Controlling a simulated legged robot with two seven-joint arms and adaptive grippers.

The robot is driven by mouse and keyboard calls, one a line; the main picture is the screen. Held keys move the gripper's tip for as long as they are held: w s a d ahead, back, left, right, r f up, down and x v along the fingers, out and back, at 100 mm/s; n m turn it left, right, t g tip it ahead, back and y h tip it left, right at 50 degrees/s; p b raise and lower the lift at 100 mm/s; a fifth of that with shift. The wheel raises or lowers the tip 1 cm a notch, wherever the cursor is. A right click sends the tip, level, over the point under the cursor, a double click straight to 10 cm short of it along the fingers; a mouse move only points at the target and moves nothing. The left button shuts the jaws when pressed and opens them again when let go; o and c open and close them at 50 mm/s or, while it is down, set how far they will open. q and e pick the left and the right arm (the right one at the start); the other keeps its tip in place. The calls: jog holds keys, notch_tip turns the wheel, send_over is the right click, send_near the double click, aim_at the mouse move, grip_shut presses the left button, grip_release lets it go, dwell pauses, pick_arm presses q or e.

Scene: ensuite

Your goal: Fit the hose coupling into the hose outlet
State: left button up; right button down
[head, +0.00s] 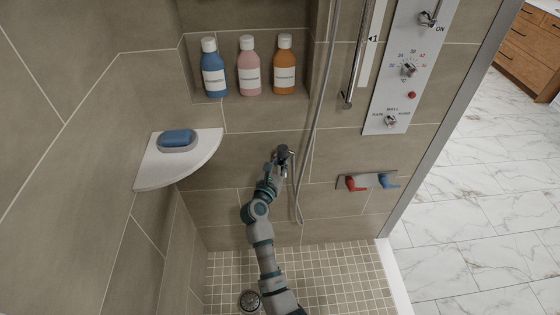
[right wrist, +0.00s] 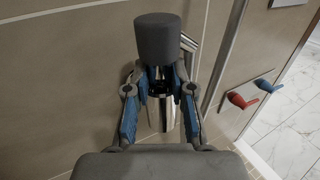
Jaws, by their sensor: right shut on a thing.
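My right gripper (right wrist: 160,95) is shut on the hose coupling, a dark grey cylinder (right wrist: 158,38) with a shiny metal barrel (right wrist: 160,112) between the blue-padded fingers. In the head view the dark end (head: 283,151) shows just beyond my right gripper (head: 276,170), close to the tiled wall. A short bent chrome piece (right wrist: 189,43) shows right beside the dark cylinder; it looks like the hose outlet, but its opening is hidden. I cannot tell whether the coupling touches it. My left gripper is not in view.
The grey hose (head: 313,110) hangs down the wall and loops low, just right of my gripper. Red (head: 355,183) and blue (head: 388,181) taps stick out to the right. A corner shelf (head: 160,175) with a blue soap (head: 177,137) is on the left. Bottles stand in a niche above.

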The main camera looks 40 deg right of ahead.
jog(key=shift+f, duration=0.35)
